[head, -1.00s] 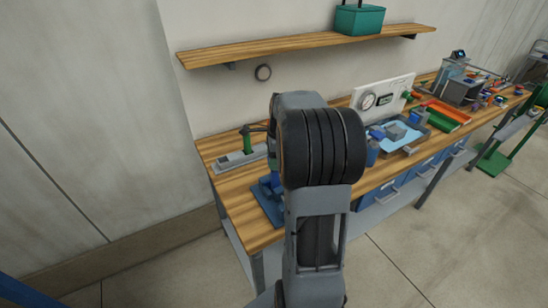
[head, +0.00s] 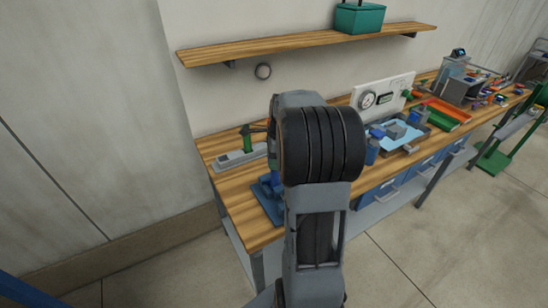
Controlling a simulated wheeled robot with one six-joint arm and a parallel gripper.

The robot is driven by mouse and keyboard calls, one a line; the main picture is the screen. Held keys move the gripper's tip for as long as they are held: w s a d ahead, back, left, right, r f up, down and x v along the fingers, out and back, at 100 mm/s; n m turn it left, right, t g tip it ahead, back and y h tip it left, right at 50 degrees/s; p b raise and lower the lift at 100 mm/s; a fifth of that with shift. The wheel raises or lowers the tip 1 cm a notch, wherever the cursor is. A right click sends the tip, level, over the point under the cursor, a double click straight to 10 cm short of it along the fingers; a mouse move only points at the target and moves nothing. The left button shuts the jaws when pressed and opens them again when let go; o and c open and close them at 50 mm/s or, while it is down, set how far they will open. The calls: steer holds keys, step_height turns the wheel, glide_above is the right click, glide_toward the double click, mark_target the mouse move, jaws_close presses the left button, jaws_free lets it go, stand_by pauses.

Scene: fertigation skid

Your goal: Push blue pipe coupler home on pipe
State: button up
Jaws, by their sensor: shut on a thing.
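A blue fixture (head: 268,198) stands at the front left of the wooden bench, with a blue upright part (head: 276,181) on it. My arm covers its right side. I cannot tell whether the upright part is the coupler, the pipe or the fixture itself. My gripper is hidden behind my own arm, so its jaws and anything in them do not show. How far the coupler sits on the pipe cannot be seen.
A grey base with a green post and dark lever (head: 246,145) stands behind the fixture. Right of my arm are a light-blue tray (head: 397,148), a gauge panel (head: 384,97) and a green tray (head: 448,121). A wooden shelf (head: 290,44) hangs above.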

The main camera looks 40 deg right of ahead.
steer(key=shift+f, duration=0.3)
stand_by(0.9)
steer(key=o, duration=0.7)
steer(key=shift+o, duration=0.2)
steer(key=shift+r, duration=0.1)
steer(key=shift+r+p, duration=2.15)
steer(key=shift+r, duration=0.05)
steer(key=shift+o, duration=0.5)
steer(key=o, duration=0.5)
steer(key=shift+c, duration=0.2)
